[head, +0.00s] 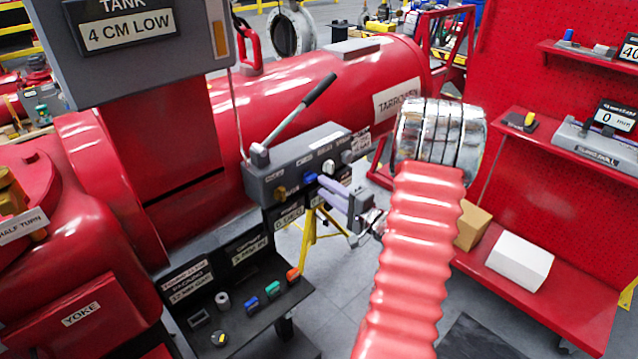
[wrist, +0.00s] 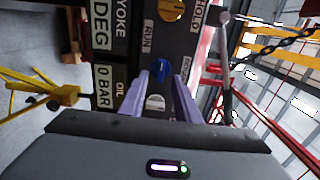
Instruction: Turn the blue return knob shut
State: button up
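The blue return knob (head: 310,178) is on the front face of the grey valve block (head: 290,160), between a yellow knob (head: 281,192) and a white knob (head: 328,166). In the wrist view the blue knob (wrist: 161,71) shows at the tips of my lavender fingers. My gripper (head: 323,187) is open, its fingers pointing at the block; in the wrist view my gripper (wrist: 160,78) has one finger on each side of the blue knob with a gap between them. I cannot tell whether either finger touches the knob.
A long black-handled lever (head: 300,108) rises from the block's top. Below stands a black shelf (head: 262,312) with several small coloured parts. A yellow stand (head: 318,238) is under the block. A red cylinder (head: 300,85) lies behind. Red shelving (head: 560,290) is at right.

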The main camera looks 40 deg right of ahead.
aim_at(313, 180)
jog(key=shift+w+a, duration=0.1)
jog(key=shift+w, duration=1.95)
